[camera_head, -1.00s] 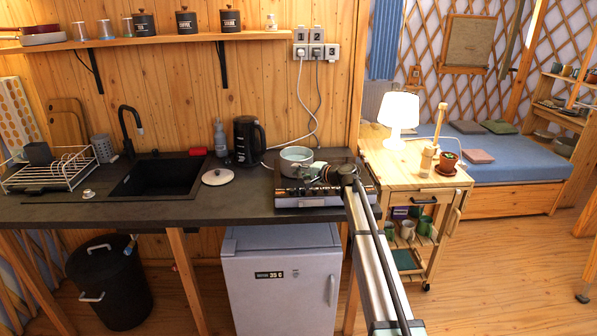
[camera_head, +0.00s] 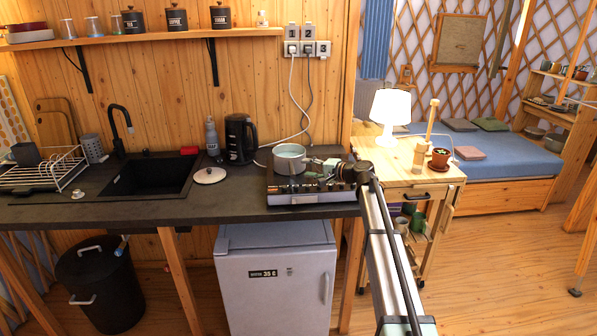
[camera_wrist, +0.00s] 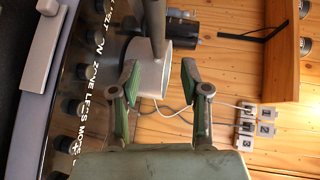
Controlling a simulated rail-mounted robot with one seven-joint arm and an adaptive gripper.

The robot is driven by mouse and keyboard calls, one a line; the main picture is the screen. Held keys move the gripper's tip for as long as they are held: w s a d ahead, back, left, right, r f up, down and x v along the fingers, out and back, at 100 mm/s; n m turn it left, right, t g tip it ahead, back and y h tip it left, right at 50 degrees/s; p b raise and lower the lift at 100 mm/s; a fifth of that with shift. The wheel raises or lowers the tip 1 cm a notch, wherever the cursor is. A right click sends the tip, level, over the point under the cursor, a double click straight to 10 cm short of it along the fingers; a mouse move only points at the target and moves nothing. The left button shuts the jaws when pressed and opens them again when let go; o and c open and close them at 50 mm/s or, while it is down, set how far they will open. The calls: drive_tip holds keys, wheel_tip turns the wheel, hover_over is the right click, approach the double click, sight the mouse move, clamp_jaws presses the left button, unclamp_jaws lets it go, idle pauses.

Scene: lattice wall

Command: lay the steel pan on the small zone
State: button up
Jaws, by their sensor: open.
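The steel pan (camera_head: 289,157) stands upright on the back left of the hob (camera_head: 290,198). In the wrist view the pan (camera_wrist: 150,78) shows just beyond my fingers, with a grey bar that looks like its handle running up the picture. My gripper (camera_head: 318,167) is to the right of the pan, low over the hob. In the wrist view its two green fingers (camera_wrist: 160,72) are apart with nothing visibly clamped. I cannot make out the small zone; my gripper and arm cover much of the hob's right side.
A white lid (camera_head: 209,175) lies on the counter left of the hob. A black kettle (camera_head: 241,139) and a grey bottle (camera_head: 212,137) stand behind it. A wooden trolley (camera_head: 400,178) with a lamp (camera_head: 390,107) is on the right.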

drive_tip(key=s+d+f+g+h, duration=0.2)
drive_tip(key=s+d+f, duration=0.1)
drive_tip(key=s+f, duration=1)
drive_tip(key=s+d+f+n+g+h, duration=0.1)
drive_tip(key=s+d+f+g+h, duration=0.15)
drive_tip(key=s+f, duration=1.05)
drive_tip(key=s+d+f+g+h, duration=0.25)
drive_tip(key=s+f, duration=0.45)
drive_tip(key=f, duration=1.2)
drive_tip(key=s+d+f+n+g+h, duration=0.15)
drive_tip(key=s+f, duration=0.25)
drive_tip(key=s, duration=0.4)
drive_tip(key=s+d+f+g, duration=0.1)
drive_tip(key=s+d+f, duration=0.15)
drive_tip(key=s, duration=0.65)
drive_tip(key=s+d+f+n+g+h, duration=0.15)
drive_tip(key=s+f, duration=0.25)
drive_tip(key=s, duration=0.4)
drive_tip(key=s+d+g+h, duration=0.1)
drive_tip(key=s+d+g, duration=0.1)
drive_tip(key=s, duration=0.8)
drive_tip(key=s+d+f+n+g+h, duration=0.1)
drive_tip(key=s+d, duration=0.3)
drive_tip(key=s, duration=0.6)
drive_tip(key=shift+d+f+n+g+h, duration=0.15)
drive_tip(key=shift+f+n+g+h, duration=0.2)
drive_tip(key=shift+h, duration=0.35)
drive_tip(key=shift+w, duration=0.15)
